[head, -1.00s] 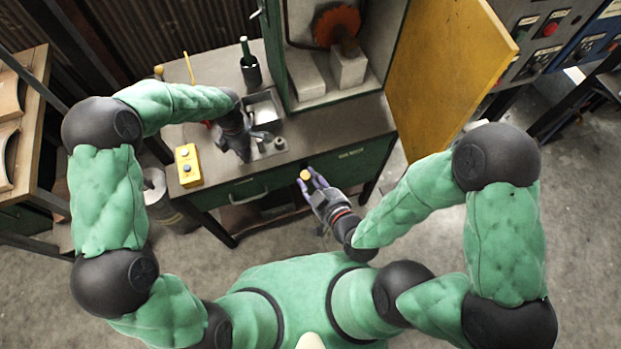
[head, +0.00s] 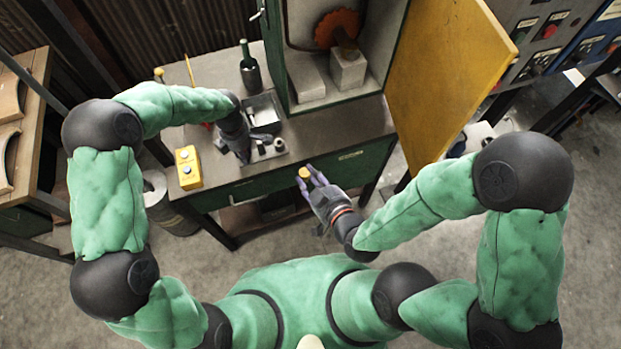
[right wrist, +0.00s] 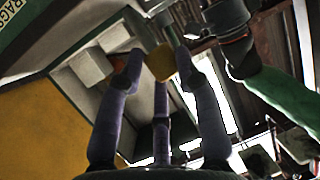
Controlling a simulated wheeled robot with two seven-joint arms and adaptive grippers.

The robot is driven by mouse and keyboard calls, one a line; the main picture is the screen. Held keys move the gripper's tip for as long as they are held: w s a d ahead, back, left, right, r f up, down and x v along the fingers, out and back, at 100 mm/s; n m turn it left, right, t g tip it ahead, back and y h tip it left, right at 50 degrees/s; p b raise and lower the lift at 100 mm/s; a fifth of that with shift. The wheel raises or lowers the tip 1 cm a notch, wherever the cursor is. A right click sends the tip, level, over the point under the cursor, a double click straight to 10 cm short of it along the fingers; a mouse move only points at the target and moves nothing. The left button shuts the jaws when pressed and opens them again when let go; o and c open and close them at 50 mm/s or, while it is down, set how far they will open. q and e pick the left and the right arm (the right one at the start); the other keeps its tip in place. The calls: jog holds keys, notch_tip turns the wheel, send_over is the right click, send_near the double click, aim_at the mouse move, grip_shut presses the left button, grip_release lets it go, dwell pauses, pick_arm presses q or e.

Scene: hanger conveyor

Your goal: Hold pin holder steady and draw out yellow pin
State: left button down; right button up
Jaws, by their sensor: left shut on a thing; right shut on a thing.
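The yellow pin (head: 304,172) is between the fingertips of my right gripper (head: 311,174), in front of the bench's front edge and clear of the holder. The right wrist view shows the yellow pin (right wrist: 161,63) gripped between the purple fingers, its rounded end up. The pin holder (head: 268,156) is a small grey block on the bench with short round posts. My left gripper (head: 251,150) is shut at its left side, pointing down. My left wrist hides part of the holder and the exact contact.
A yellow two-button box (head: 187,167) stands on the bench to the left. Behind the holder are a metal tray (head: 263,108) and a dark bottle (head: 250,70). A green cabinet with an open yellow door (head: 440,75) stands at the back right.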

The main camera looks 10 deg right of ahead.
aim_at(309, 175)
jog(key=shift+s+a+r, duration=0.15)
jog(key=shift+r, duration=1.35)
pick_arm(q)
jog(key=c, duration=0.9)
grip_release()
jog(key=shift+r, duration=0.1)
notch_tip(309, 175, up, 12)
jog(key=shift+f, duration=0.1)
